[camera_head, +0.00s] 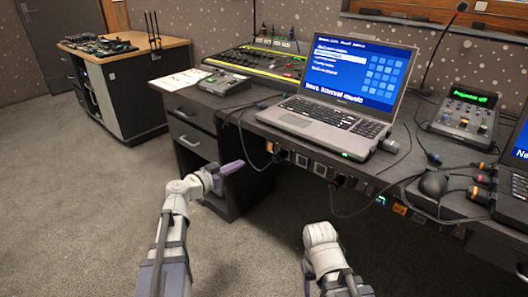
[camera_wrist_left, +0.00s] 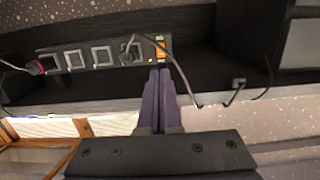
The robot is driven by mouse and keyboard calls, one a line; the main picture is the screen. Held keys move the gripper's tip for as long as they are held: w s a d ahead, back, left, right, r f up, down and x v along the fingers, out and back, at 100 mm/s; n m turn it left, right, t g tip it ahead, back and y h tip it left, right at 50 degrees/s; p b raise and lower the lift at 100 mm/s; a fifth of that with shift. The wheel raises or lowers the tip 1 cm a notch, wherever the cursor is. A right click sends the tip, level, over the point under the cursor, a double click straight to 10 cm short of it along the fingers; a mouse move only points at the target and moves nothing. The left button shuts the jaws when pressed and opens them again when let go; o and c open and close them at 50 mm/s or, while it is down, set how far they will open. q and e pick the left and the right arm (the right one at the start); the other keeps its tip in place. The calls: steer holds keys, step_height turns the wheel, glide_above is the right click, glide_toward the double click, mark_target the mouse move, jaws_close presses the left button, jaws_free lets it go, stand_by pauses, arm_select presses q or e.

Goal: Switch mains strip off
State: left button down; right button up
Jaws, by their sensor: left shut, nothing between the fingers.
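The mains strip (camera_head: 318,168) runs under the front edge of the desk. In the left wrist view, the strip (camera_wrist_left: 75,60) is a dark bar with several sockets, some with plugs in them. An orange switch (camera_wrist_left: 160,47) sits at its right end in that view; I cannot tell its position. My left gripper (camera_head: 232,168) has purple fingers, closed and empty, left of the strip's near end. In the left wrist view, my left gripper's fingertips (camera_wrist_left: 159,72) appear just below the orange switch; contact is not clear. My right arm shows, but its fingers do not.
A drawer unit (camera_head: 193,138) stands at left. The carpet is clear.

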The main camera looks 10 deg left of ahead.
mark_target(270, 149)
arm_select(q)
steer(key=b+x, duration=0.1)
steer(key=x, duration=1.3)
steer(key=shift+d+b, duration=0.1)
steer(key=shift+b, duration=0.25)
arm_select(e)
steer(key=shift+f, duration=0.85)
